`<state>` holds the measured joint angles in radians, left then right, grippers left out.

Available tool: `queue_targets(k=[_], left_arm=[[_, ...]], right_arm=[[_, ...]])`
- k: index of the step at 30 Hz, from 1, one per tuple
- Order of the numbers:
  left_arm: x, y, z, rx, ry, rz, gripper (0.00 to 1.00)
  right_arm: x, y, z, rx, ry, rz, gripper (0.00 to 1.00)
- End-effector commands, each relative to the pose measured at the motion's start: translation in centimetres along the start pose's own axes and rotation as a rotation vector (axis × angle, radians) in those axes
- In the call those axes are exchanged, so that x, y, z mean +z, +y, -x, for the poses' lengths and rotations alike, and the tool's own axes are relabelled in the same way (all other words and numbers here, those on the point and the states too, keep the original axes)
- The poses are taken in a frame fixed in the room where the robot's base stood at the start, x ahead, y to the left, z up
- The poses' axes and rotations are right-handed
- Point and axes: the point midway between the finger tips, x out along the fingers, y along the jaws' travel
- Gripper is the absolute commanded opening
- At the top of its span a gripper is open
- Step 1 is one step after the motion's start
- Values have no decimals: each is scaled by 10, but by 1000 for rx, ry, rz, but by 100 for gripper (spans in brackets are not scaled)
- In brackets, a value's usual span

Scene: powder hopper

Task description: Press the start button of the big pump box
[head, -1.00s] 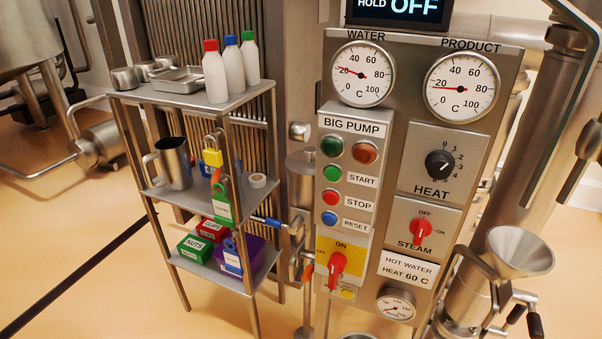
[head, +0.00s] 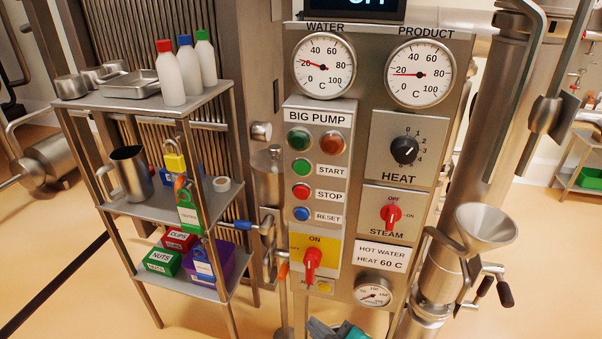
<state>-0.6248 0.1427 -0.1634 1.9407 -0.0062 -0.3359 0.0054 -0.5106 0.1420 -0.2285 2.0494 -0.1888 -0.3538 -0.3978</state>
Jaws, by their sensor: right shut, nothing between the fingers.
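The big pump box (head: 347,112) is a grey box on the steel panel in the head view, labelled BIG PUMP. Its green start button (head: 302,168) sits beside the START label, below a green lamp (head: 299,139) and an orange-brown lamp (head: 333,142). The red stop button (head: 301,192) and blue reset button (head: 302,214) are below it. My left gripper is out of view.
Below the buttons is a red rotary switch (head: 312,262) on a yellow plate, its handle upright under ON. To the right are a heat knob (head: 404,150), a red steam switch (head: 391,215) and a metal funnel (head: 486,226). A loaded shelf (head: 150,108) stands left.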

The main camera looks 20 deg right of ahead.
Motion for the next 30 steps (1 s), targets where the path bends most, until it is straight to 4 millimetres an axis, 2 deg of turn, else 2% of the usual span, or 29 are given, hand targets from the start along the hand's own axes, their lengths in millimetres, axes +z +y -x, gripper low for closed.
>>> queue_targets(k=[1, 6, 9, 12, 15, 18, 30], left_arm=[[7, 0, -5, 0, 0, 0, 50], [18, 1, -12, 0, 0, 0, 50], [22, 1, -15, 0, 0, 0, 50], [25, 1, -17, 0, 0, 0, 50], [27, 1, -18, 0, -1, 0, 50], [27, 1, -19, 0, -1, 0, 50], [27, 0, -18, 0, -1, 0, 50]], right_arm=[[-28, 14, -8, 54, 64, 177, 0], [-114, 59, -6, 288, 176, 780, 0], [-153, 80, 5, 435, 183, 1063, 0], [-181, 95, 17, 557, 164, 1268, 0], [-198, 104, 26, 636, 140, 1393, 0], [-205, 108, 31, 673, 125, 1452, 0], [-206, 110, 30, 678, 121, 1463, 0]])
